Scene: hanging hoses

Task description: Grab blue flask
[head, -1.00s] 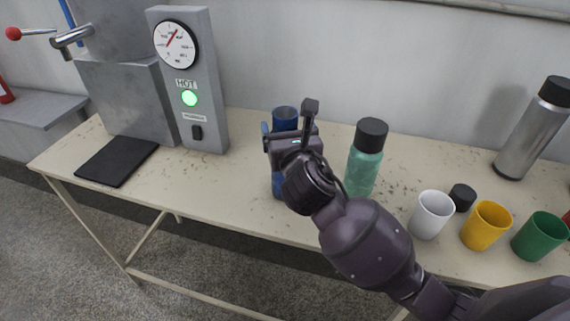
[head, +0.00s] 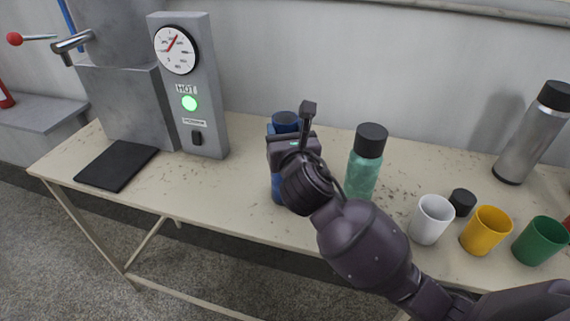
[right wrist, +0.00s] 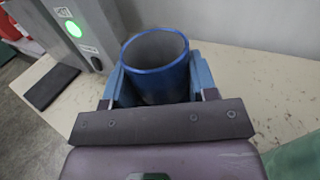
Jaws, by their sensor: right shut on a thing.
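The blue flask (head: 285,121) stands upright on the table, left of the green-teal flask. My right gripper (head: 283,140) is around its upper body and shut on it. My gripper and wrist hide much of the flask in the head view. In the right wrist view the flask (right wrist: 157,68) shows its round open top, with a blue finger of the gripper (right wrist: 158,82) against each side. My left gripper is not in view.
A teal flask (head: 364,165) with a black lid stands close to the right of my wrist. White (head: 431,220), yellow (head: 486,231) and green (head: 540,241) cups, a black cap (head: 462,202) and a steel flask (head: 531,135) are farther right. A grey machine (head: 190,90) stands left.

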